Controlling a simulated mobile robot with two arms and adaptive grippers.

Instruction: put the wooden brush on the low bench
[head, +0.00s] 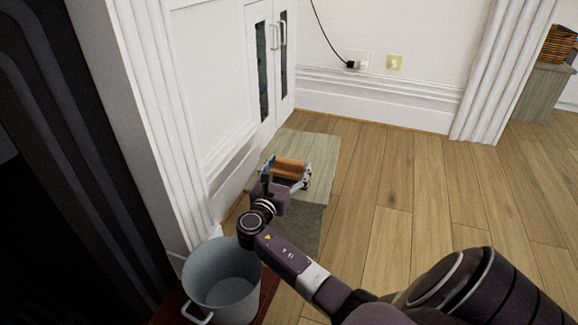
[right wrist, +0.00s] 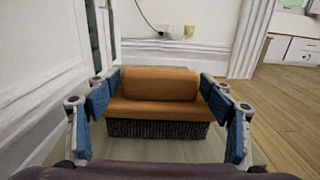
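The wooden brush (head: 289,168) is an orange-brown block. In the right wrist view the brush (right wrist: 155,88) lies level, with dark bristles facing down. The low bench (head: 317,150), with a pale grey-green wooden top, stands by the white wall; the brush is over its top. I cannot tell whether the bristles touch the bench. My right gripper (head: 288,175) has its fingers spread wide, one at each end of the brush. The blue pads are very close to the brush ends in the right wrist view (right wrist: 160,92); contact cannot be made out. My left gripper is out of view.
A grey metal bucket (head: 222,285) stands left of my right arm, in front of the bench. A white cabinet (head: 268,60) is behind the bench. Wooden floor (head: 400,190) is clear to the right. A plug and cord (head: 350,64) hang at the back wall.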

